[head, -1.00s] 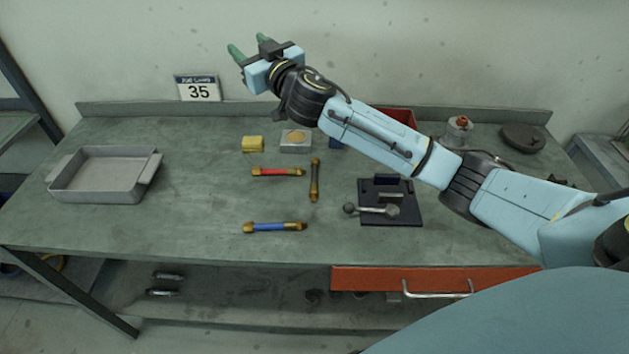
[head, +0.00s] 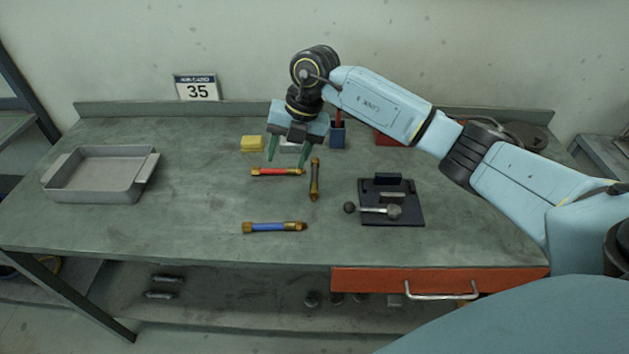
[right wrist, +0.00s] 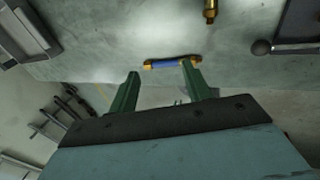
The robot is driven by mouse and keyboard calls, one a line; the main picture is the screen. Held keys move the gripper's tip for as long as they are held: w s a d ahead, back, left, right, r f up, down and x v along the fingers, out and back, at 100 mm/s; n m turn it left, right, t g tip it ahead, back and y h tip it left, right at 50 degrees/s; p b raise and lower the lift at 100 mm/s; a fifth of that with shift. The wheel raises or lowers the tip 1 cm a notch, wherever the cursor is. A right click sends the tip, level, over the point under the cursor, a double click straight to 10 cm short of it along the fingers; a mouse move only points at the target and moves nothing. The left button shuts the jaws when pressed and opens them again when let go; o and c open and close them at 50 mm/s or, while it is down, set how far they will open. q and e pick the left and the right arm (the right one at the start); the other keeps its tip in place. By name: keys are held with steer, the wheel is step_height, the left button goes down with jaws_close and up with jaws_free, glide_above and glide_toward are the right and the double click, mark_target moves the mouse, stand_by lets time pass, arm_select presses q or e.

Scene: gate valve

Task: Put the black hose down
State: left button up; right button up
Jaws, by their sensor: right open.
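The black hose (head: 315,180) lies on the bench, a short dark piece with brass ends, pointing away from me. One brass end, likely of this hose, shows at the top of the right wrist view (right wrist: 210,12). My right gripper (head: 287,158) is open and empty, fingers pointing down, above the bench behind and left of the black hose. A red hose (head: 277,172) lies just left of the black one. A blue hose (head: 274,227) lies nearer the front edge and also shows in the right wrist view (right wrist: 172,62). My left gripper is out of view.
A grey tray (head: 148,178) stands at the left. A black plate with a lever (head: 410,200) lies right of the hoses. The bench between tray and hoses is clear.

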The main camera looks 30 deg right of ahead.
steer(key=s+d+g+h, duration=0.1)
steer(key=s+d+h, duration=0.15)
steer(key=d, duration=0.35)
glide_above(314, 194)
steer(key=shift+h, duration=0.45)
steer(key=f, duration=0.8)
steer(key=shift+s+f, duration=0.25)
steer(key=shift+f, duration=0.1)
steer(key=shift+w+f, duration=0.15)
steer(key=shift+f, duration=1.15)
steer(key=shift+w+f, duration=0.15)
steer(key=shift+f, duration=1.15)
jaws_close()
